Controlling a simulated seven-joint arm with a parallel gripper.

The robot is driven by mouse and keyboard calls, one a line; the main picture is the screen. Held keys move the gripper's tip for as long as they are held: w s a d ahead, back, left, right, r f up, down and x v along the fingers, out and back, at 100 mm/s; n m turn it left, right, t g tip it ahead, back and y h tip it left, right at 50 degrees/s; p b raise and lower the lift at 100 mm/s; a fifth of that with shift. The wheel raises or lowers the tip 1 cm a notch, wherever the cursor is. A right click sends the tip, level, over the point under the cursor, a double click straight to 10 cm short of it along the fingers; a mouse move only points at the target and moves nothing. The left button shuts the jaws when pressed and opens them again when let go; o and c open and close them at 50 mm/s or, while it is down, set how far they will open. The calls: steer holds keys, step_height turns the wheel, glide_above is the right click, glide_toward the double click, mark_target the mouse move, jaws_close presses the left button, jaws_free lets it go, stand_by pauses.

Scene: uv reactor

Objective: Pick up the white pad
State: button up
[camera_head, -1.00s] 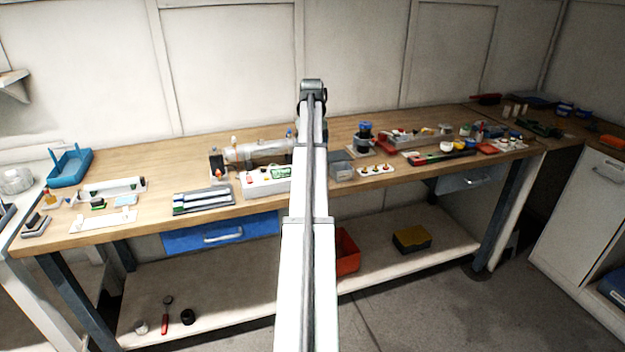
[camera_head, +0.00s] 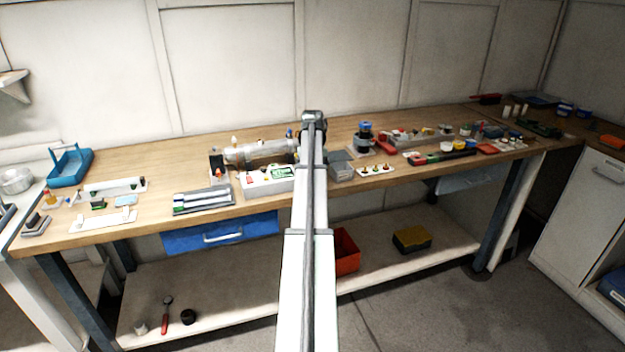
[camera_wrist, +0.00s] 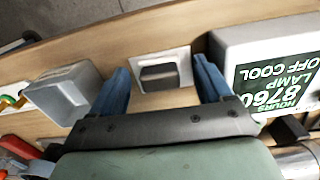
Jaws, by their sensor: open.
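In the wrist view a flat white square pad (camera_wrist: 184,66) lies on the wooden bench, with a dark grey block-like piece (camera_wrist: 158,76) at its middle. I cannot tell whether that piece is part of the pad. My gripper (camera_wrist: 161,67) is open and empty, with its two blue fingers apart. The pad shows between the fingertips, and the gap in height cannot be judged. In the head view my arm hides both the gripper and the pad.
A white box with a green display (camera_wrist: 275,85) stands close to the right finger; it also shows in the head view (camera_head: 255,190). A grey open bin (camera_wrist: 60,92) is at the left, near the left finger. Red-handled pliers (camera_wrist: 20,148) lie lower left. The bench edge runs beyond the pad.

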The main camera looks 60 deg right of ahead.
steer(key=shift+c, duration=0.2)
steer(key=c, duration=1.1)
step_height(320, 180, up, 10)
steer(key=shift+r, duration=0.1)
